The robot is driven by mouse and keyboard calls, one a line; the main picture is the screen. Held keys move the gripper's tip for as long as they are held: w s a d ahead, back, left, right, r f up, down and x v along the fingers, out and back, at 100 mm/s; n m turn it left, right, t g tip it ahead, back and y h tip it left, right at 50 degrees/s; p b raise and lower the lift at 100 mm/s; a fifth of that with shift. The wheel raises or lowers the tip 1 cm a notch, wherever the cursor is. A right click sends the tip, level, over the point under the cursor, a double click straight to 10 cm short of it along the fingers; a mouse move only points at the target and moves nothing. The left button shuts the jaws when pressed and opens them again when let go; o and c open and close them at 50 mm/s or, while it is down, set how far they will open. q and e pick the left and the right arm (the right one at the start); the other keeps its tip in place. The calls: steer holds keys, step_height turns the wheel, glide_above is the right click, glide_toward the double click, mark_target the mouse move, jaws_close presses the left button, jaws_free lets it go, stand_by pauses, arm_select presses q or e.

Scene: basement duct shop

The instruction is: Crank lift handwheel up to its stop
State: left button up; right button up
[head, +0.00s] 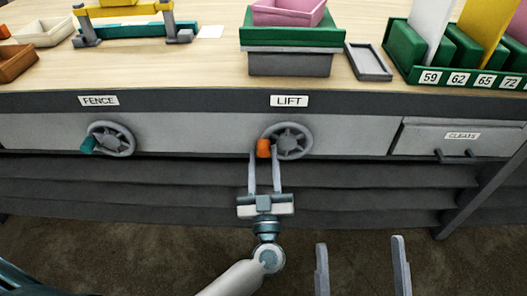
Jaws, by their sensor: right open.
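The lift handwheel (290,141) is a grey spoked wheel on the bench front, under the white LIFT label (289,101). Its orange crank knob (264,148) is at the wheel's left side. My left gripper (264,156) reaches up from below, with one finger on each side of the orange knob. Its fingers are partly closed and appear to be shut on the knob. My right gripper (361,246) is at the bottom, right of centre, with its two fingers wide apart and nothing between them. It is well below the wheel.
A FENCE handwheel (112,139) with a teal knob is at left. A CLEATS drawer (459,139) with a dark handle is at right. Pink and green bins (291,36), a grey tray (368,61) and a green numbered rack (460,68) stand on the bench top. Dark shelves lie below.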

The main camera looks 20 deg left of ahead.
arm_select(q)
steer(key=shift+x, duration=0.95)
jaws_close()
arm_select(e)
steer(key=shift+w+d+r+t, duration=0.15)
steer(key=shift+r+t, duration=0.15)
steer(key=shift+r, duration=0.1)
steer(key=shift+f, duration=0.1)
